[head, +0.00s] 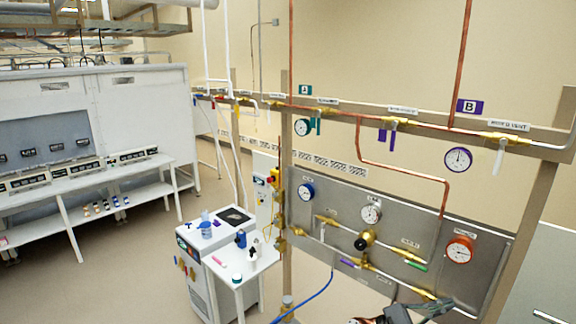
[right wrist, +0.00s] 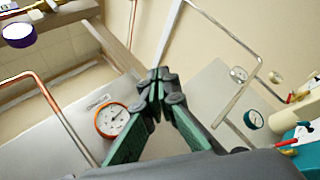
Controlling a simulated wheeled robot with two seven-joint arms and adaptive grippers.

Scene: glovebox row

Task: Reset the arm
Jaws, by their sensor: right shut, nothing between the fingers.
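My right gripper (head: 418,310) shows at the bottom right of the head view, low in front of the steel gauge panel (head: 335,207). In the right wrist view my right gripper (right wrist: 157,88) has its green-padded fingers together at the tips, with nothing between them. An orange-rimmed gauge (head: 459,250) sits on the panel's right side; it also shows in the right wrist view (right wrist: 112,119), left of the fingers. My left gripper is not in either view.
Brass valves and a copper pipe (head: 400,173) cover the panel. A purple-rimmed gauge (head: 458,159) hangs above it. A blue hose (head: 308,301) runs low on the left. A white cart (head: 240,270) holds small items. White benches (head: 75,200) stand at the far left; open floor lies between.

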